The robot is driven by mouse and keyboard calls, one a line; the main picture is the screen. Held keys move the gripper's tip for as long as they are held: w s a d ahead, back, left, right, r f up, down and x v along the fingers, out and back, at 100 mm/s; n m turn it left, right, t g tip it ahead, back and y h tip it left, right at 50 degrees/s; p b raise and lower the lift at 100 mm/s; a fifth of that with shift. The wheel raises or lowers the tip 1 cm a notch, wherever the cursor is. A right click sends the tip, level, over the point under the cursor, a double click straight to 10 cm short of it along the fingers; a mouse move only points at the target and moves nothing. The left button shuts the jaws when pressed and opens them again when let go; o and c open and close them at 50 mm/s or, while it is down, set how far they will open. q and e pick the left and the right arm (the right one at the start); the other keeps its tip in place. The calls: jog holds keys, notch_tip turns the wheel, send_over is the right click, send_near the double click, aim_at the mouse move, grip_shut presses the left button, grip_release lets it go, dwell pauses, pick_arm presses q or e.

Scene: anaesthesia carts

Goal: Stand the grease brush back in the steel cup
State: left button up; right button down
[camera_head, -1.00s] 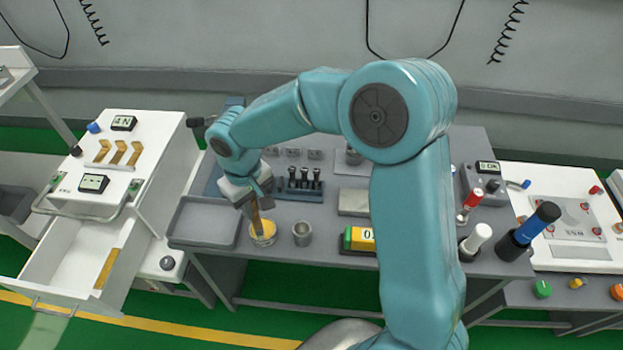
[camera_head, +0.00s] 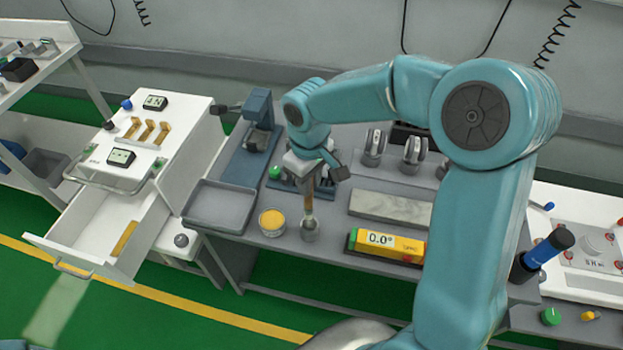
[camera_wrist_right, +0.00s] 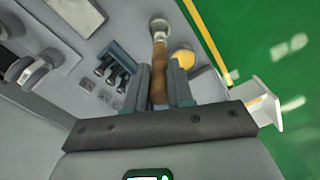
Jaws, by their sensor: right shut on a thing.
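The grease brush (camera_head: 309,195) has a brown handle and a pale metal lower part. My right gripper (camera_head: 311,178) is shut on its handle and holds it roughly upright, lower end down. The steel cup (camera_head: 310,234) stands on the grey bench directly below. The brush's lower end overlaps the cup's mouth; I cannot tell whether it is inside or just above. In the right wrist view the brush (camera_wrist_right: 159,78) runs from between the fingers (camera_wrist_right: 160,98) toward the cup (camera_wrist_right: 159,25). My left gripper is not in view.
A tin of yellow grease (camera_head: 272,221) stands just left of the cup. A grey tray (camera_head: 222,207) lies further left. An open white drawer (camera_head: 100,235) juts out at left.

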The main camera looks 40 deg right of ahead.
aim_at(310, 204)
jog(key=shift+d+f+b, duration=0.1)
jog(key=shift+f+b, duration=3.35)
jog(key=shift+f, duration=1.2)
grip_release()
jog(key=shift+r, duration=0.1)
notch_tip(310, 204, up, 16)
jog(key=shift+r+p, duration=0.15)
jog(key=shift+p, duration=0.25)
jog(key=shift+s, duration=0.2)
